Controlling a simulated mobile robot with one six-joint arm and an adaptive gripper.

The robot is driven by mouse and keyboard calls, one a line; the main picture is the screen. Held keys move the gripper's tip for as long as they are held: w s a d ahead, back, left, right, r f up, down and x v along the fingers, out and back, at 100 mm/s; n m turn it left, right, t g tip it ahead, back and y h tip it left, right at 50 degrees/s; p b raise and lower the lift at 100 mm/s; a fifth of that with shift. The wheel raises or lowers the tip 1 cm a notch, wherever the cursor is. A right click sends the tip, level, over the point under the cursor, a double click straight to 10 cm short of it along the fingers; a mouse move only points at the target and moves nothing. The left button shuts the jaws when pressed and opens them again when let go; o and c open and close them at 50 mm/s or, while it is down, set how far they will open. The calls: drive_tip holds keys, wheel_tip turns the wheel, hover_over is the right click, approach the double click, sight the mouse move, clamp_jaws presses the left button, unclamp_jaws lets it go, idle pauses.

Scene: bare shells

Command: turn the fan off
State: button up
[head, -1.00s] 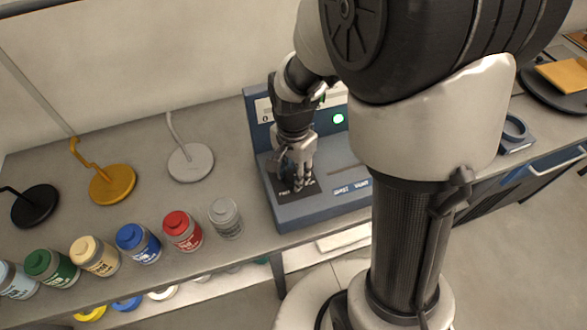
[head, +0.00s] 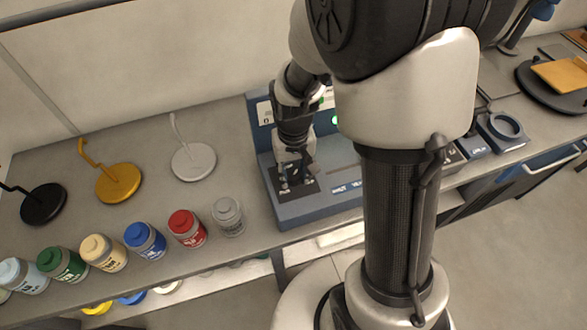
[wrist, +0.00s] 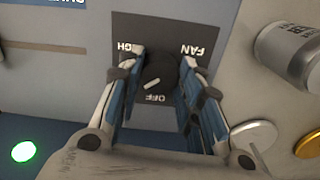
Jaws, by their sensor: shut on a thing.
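The blue control panel (head: 325,207) stands on the bench in the head view. In the wrist view, the black fan knob (wrist: 160,68) sits on a dark plate (wrist: 135,24) lettered FAN, OFF and partly hidden HIGH, seen upside down. A white mark on the knob lies slanted near the OFF lettering; I cannot tell exactly where it points. My gripper (wrist: 163,70) is shut on the knob, one finger on each side. In the head view my gripper (head: 296,172) reaches down to the panel's left part and hides the knob.
A green lamp (wrist: 24,151) glows on the panel. Left of the panel stand a grey jar (head: 228,216), a red jar (head: 187,228) and several others. Behind them are a white stand (head: 194,162) and a yellow stand (head: 118,183).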

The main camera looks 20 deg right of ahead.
sight(293, 175)
drive_tip(key=n+p, duration=0.1)
drive_tip(key=n, duration=0.4)
drive_tip(key=shift+n, duration=0.3)
drive_tip(key=shift+n+p, duration=0.35)
drive_tip(key=shift+n, duration=1.95)
drive_tip(key=o, duration=1.1)
wheel_tip(293, 175, up, 12)
drive_tip(key=shift+r, duration=0.1)
